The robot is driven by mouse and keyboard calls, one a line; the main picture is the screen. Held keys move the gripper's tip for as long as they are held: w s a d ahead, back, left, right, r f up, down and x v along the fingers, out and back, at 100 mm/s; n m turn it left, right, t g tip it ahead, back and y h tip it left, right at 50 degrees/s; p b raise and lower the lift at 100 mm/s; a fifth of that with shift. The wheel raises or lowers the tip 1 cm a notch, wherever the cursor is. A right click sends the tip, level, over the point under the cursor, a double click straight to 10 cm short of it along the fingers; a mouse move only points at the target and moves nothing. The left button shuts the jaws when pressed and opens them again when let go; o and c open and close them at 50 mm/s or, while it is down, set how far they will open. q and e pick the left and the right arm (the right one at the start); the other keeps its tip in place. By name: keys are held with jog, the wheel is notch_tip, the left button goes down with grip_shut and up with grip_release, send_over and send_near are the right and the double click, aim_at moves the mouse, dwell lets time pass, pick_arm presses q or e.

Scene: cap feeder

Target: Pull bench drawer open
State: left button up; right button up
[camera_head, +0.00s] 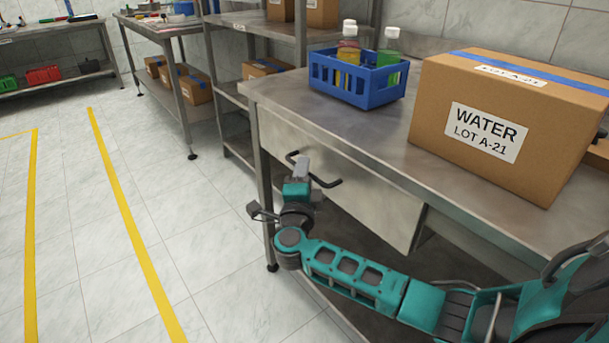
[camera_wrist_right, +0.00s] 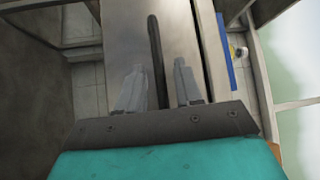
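The bench drawer (camera_head: 350,185) has a plain grey metal front under the worktop and looks closed. Its dark bar handle (camera_head: 325,183) is partly hidden behind my right gripper (camera_head: 301,168) in the head view. In the right wrist view, the handle (camera_wrist_right: 155,50) runs lengthwise between the two grey fingers of my right gripper (camera_wrist_right: 159,82). The fingers are apart, with a visible gap on each side of the bar. I cannot tell how deep the bar sits between them. My left gripper is in neither view.
On the metal bench (camera_head: 300,95) stand a blue crate (camera_head: 355,88) with bottles and a cardboard box (camera_head: 480,150) marked WATER. A bench leg (camera_head: 265,200) stands left of the drawer. The tiled floor (camera_head: 190,230) in front is clear.

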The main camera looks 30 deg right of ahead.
jog(key=shift+w+d+r, duration=0.1)
jog(key=shift+w+d, duration=0.25)
jog(key=shift+w, duration=0.1)
grip_shut()
dwell(0.4)
